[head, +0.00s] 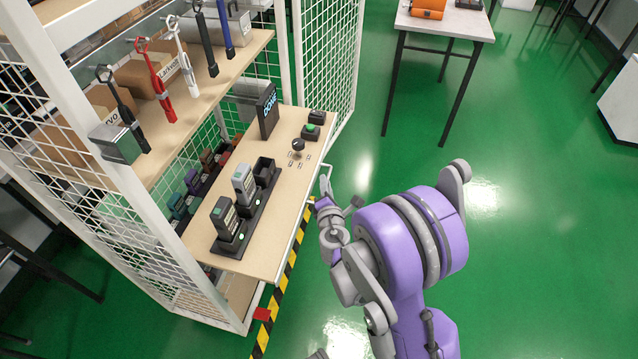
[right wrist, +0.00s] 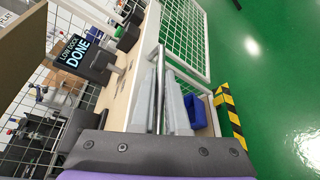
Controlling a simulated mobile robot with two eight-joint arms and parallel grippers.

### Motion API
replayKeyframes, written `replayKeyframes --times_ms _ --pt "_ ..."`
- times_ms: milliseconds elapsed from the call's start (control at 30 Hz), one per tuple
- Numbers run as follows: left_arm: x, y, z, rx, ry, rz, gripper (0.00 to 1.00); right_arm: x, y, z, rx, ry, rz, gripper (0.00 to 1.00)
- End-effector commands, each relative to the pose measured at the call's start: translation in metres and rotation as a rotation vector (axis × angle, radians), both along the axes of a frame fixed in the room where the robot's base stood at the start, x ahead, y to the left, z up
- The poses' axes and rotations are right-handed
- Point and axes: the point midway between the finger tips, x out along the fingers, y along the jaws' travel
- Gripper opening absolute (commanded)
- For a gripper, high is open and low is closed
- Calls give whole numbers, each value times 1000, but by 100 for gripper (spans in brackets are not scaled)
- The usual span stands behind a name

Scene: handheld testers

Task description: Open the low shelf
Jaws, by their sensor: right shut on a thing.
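The low shelf (head: 270,232) is a light wooden board that juts out past the front of the white mesh cage. A thin metal handle bar (head: 327,171) runs along its outer edge. My right gripper (head: 323,192) is at this handle. In the right wrist view, the fingers of the right gripper (right wrist: 161,100) are shut on the handle bar (right wrist: 160,62), which lies between them. The shelf carries a black dock with two grey handheld testers (head: 243,185) (head: 223,216) and an empty slot (head: 264,170).
A "LOW DOCK DONE" sign (head: 267,112), a green button (head: 310,130) and a black knob (head: 298,147) stand on the shelf.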

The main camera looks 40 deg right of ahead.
Motion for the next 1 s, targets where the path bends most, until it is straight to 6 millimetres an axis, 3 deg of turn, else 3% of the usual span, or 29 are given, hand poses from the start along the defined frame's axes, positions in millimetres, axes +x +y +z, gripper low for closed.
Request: replayKeyframes --times_ms 600,633,767,1000 --pt "0 0 -1 0 1 0 44 -7 -5 0 1 1 2 0" --pt "0 0 -1 0 1 0 44 -7 -5 0 1 1 2 16" --pt "0 0 -1 0 1 0 44 -7 -5 0 0 0 1 39" --pt "0 0 -1 0 0 0 44 -7 -6 0 0 0 0 42"
